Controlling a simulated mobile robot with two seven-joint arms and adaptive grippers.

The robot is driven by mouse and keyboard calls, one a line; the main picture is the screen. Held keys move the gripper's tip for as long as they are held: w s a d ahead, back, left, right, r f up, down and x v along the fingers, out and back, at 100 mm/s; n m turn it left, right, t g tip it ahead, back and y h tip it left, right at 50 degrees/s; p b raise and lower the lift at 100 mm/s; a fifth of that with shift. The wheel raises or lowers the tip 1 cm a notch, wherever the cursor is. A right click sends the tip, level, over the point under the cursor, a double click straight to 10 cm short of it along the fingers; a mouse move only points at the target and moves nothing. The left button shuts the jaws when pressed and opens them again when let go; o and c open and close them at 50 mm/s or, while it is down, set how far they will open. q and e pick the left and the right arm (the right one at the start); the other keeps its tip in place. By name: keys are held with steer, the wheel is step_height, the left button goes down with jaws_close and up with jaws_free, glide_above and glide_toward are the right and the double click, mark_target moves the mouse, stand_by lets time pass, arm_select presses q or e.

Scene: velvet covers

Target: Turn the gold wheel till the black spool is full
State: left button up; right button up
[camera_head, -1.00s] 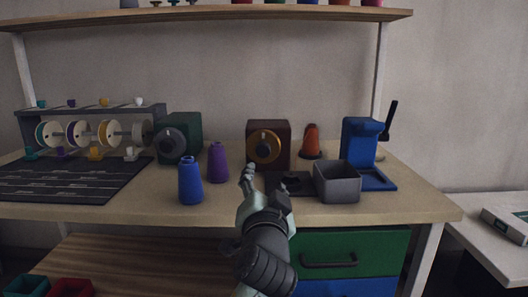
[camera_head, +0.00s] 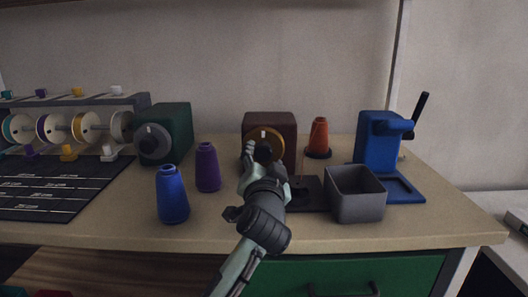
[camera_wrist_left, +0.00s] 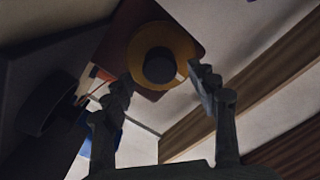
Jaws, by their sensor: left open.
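The gold wheel (camera_head: 276,138) is on the front of a dark brown box (camera_head: 284,123) at the back middle of the table. A black knob stands out from it; the wheel and knob (camera_wrist_left: 160,66) also show in the left wrist view. My left gripper (camera_head: 259,160) is open in front of the wheel, covering part of it. In the left wrist view its fingers are spread on either side of the knob, with no clear contact. A small dark shape, perhaps the black spool (camera_head: 299,190), is on a dark plate right of my gripper; its fill cannot be told.
An orange cone (camera_head: 319,135) stands behind right. A grey bin (camera_head: 357,205) and blue press (camera_head: 376,145) are on the right. Purple (camera_head: 207,168) and blue (camera_head: 172,197) cones and a green box (camera_head: 177,124) stand left. The table front is clear.

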mark_target(264, 154)
arm_select(q)
steer(key=w, duration=0.3)
steer(key=shift+w, duration=0.15)
steer(key=c, duration=1.2)
steer(key=shift+o, duration=0.2)
arm_select(e)
steer(key=shift+w, duration=0.3)
